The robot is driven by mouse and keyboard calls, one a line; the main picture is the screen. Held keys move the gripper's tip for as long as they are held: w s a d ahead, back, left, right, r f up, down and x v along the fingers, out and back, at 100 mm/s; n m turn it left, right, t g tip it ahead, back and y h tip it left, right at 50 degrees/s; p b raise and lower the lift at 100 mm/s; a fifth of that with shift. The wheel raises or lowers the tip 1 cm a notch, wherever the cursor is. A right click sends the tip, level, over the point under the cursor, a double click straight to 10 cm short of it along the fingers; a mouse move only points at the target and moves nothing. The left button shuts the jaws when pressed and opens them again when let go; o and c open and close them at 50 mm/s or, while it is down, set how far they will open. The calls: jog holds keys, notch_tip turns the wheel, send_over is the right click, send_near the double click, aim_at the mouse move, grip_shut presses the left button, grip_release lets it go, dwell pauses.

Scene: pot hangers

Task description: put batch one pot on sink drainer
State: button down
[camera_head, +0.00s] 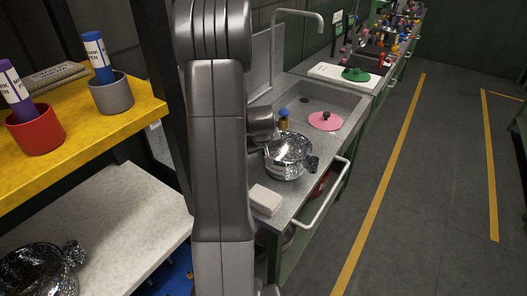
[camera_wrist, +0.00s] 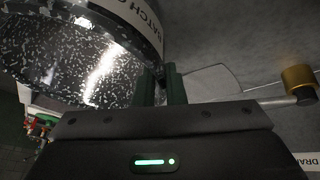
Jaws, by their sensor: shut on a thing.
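A speckled dark and silver pot (camera_head: 287,158) is over the front part of the grey sink counter in the head view. In the wrist view the pot (camera_wrist: 75,55) fills the upper left, with a white label that reads "BATCH" and is partly cut off. My gripper (camera_wrist: 160,85) is shut on the pot near its label; the exact grip point is partly hidden. Whether the pot touches the counter I cannot tell. The sink drainer is part of the grey counter (camera_head: 318,98); a label starting "DRAI" (camera_wrist: 305,162) shows at the lower right of the wrist view.
A white block (camera_head: 265,199) is on the counter's near end. Another speckled pot (camera_head: 38,272) sits on a pale shelf at lower left.

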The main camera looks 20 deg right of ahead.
jog(key=shift+f, duration=0.15)
jog(key=shift+f, duration=0.15)
jog(key=c, duration=1.5)
grip_release()
jog(key=shift+r, duration=0.3)
jog(key=b+v, duration=0.1)
jog(key=v, duration=1.1)
jog(key=shift+f, duration=0.2)
